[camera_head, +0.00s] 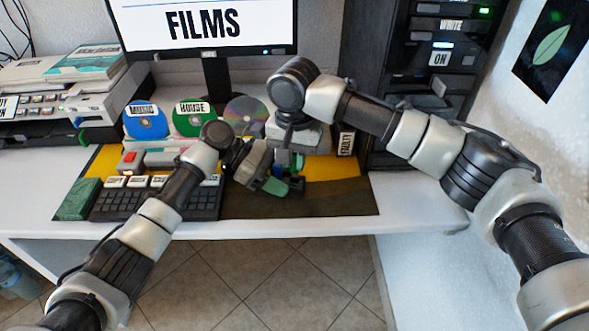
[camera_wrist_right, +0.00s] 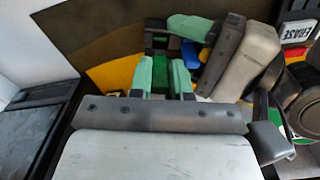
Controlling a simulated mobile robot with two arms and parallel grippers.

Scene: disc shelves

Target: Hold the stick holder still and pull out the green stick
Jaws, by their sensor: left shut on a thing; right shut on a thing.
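The stick holder (camera_head: 291,186) stands on the mat's dark part, mostly hidden by my grippers, with a blue part showing. My left gripper (camera_head: 276,184) comes in low from the left and is shut on the holder. Its mint-coloured finger pad shows in the right wrist view (camera_wrist_right: 190,26). My right gripper (camera_head: 290,164) points down from above at the holder. Whether the green stick has risen cannot be told.
A keyboard (camera_head: 150,200) and a green box (camera_head: 78,199) lie left of my grippers. Discs (camera_head: 194,119) stand in a rack behind, below a monitor (camera_head: 205,25). A "FAULTY" box (camera_head: 346,144) and a dark tower (camera_head: 400,80) stand right. The desk's right front (camera_head: 420,205) is clear.

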